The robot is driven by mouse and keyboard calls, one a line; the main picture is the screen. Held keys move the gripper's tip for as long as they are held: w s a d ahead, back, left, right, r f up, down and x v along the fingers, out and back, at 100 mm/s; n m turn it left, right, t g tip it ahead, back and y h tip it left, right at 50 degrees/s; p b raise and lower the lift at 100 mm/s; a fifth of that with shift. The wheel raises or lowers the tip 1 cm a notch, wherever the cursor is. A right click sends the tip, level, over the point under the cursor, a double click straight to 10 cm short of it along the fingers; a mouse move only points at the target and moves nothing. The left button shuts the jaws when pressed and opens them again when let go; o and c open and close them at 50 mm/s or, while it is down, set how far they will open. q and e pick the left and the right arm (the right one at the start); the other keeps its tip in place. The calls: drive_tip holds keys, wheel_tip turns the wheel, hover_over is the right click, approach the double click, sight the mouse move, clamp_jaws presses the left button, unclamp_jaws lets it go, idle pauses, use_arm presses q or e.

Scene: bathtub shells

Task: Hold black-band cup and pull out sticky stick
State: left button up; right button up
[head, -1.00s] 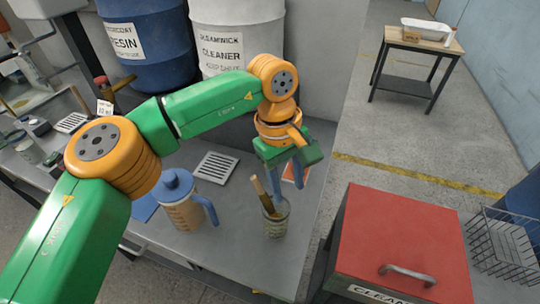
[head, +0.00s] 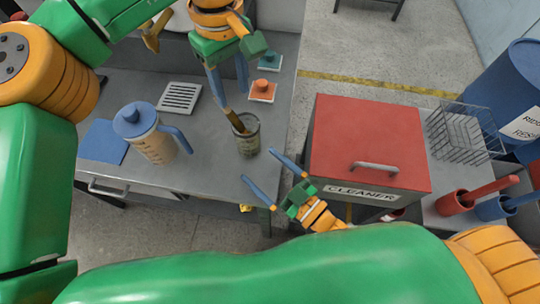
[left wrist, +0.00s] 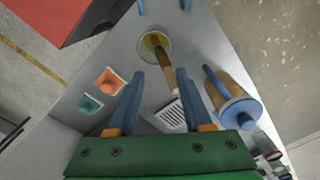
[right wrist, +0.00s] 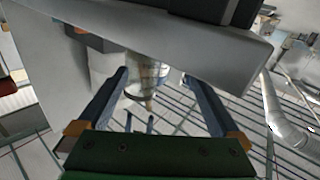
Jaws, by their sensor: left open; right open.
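The cup (head: 248,143), a greyish can-like container, stands upright on the grey bench near its front right edge. In the right wrist view the cup (right wrist: 147,72) appears between the fingers, apparently untouched.
A blue-lidded jug (head: 152,140) stands left of the cup. A white vent plate (head: 180,97) and small orange (head: 262,90) and teal (head: 269,63) pieces lie behind. A red-topped box (head: 368,140) stands right of the bench, with a wire basket (head: 464,138) beyond.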

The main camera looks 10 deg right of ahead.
sight(257, 148)
drive_tip(key=w, duration=0.1)
drive_tip(key=w+m, duration=0.1)
drive_tip(key=w+d, duration=0.1)
drive_tip(key=shift+d+r+h, duration=0.1)
drive_tip(key=shift+r+h, duration=0.2)
drive_tip(key=x, duration=0.5)
drive_tip(key=shift+w+a+r, duration=0.1)
drive_tip(key=shift+w+a, duration=0.15)
drive_tip(key=shift+a, duration=0.1)
drive_tip(key=shift+w+a, duration=0.15)
drive_tip(key=shift+w, duration=0.15)
drive_tip(key=shift+s, duration=0.1)
drive_tip(key=c, duration=1.4)
